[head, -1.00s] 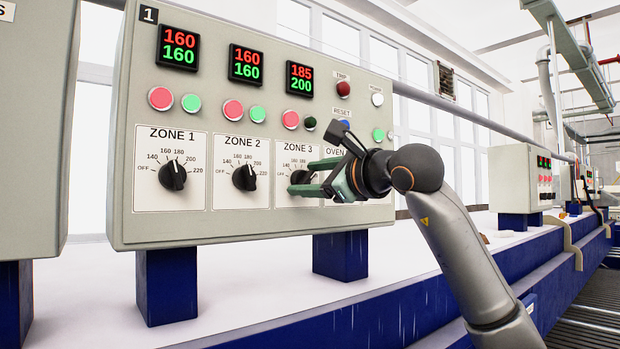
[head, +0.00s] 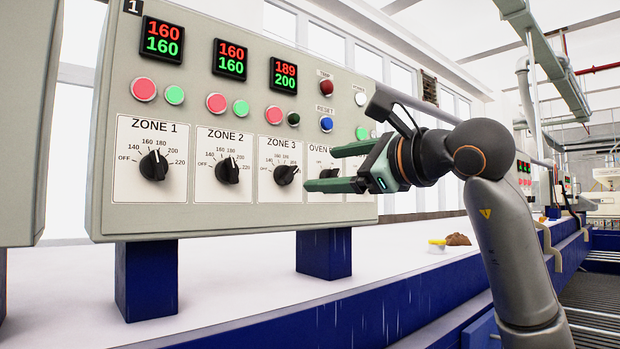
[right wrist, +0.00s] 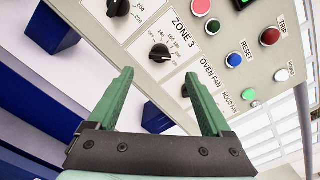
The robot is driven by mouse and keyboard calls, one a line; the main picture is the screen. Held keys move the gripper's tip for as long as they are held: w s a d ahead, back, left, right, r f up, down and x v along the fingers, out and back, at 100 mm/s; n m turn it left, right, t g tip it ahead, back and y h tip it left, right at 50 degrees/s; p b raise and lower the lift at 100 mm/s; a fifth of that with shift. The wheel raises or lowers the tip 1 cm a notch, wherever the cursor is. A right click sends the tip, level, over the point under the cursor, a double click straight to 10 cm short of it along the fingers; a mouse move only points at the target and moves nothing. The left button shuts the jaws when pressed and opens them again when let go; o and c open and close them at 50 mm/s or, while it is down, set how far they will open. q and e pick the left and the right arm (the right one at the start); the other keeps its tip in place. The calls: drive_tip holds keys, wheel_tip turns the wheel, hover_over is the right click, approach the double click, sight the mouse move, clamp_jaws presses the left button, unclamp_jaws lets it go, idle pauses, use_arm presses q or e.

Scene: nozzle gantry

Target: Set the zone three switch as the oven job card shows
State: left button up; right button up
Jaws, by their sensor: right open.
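The zone three switch (head: 285,174) is a black knob on a white plate marked ZONE 3. Its pointer looks turned to the upper right, near the 200 side; the exact mark is hard to read. Above it, the zone three display (head: 284,76) reads red 189 over green 200. My right gripper (head: 320,168), with green fingers, is open and empty, right of the knob and in front of the OVEN FAN plate. In the right wrist view the knob (right wrist: 160,53) stands beyond the fingertips, apart from them. No job card is visible. My left gripper is out of view.
Zone 1 knob (head: 154,165) and zone 2 knob (head: 228,170) sit to the left, under displays showing 160. Coloured buttons, including blue RESET (head: 326,124), are close above the gripper. The panel (head: 75,185) stands on blue posts (head: 323,254) over a white surface.

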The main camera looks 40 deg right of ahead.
drive_tip(key=shift+s+d, duration=0.1)
drive_tip(key=shift+s, duration=1.15)
